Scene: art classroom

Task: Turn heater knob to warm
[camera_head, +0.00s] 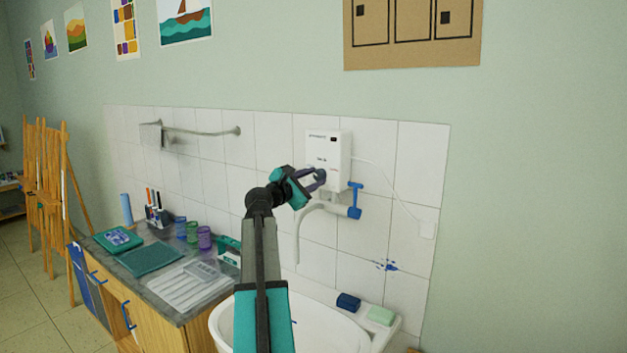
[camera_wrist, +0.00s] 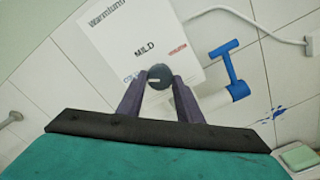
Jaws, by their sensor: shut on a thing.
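The white heater box (camera_head: 328,158) hangs on the tiled wall, and its front face (camera_wrist: 140,30) fills the upper middle of the wrist view. Its dark round knob (camera_wrist: 159,76) sits between my fingertips. A small pale mark shows on the knob; its exact direction is hard to tell. "MILD" is printed above the knob, blue lettering is partly hidden at left, and small red lettering is at upper right. My gripper (camera_head: 318,178) reaches the heater's lower front; in the wrist view its two dark fingers (camera_wrist: 159,84) are closed on the knob's sides.
A blue valve handle (camera_head: 355,198) and a grey spout pipe (camera_head: 310,212) are just below the heater. A white cable runs right to a wall socket (camera_head: 427,230). A white sink (camera_head: 325,330) lies below. A cluttered counter (camera_head: 190,312) stands left.

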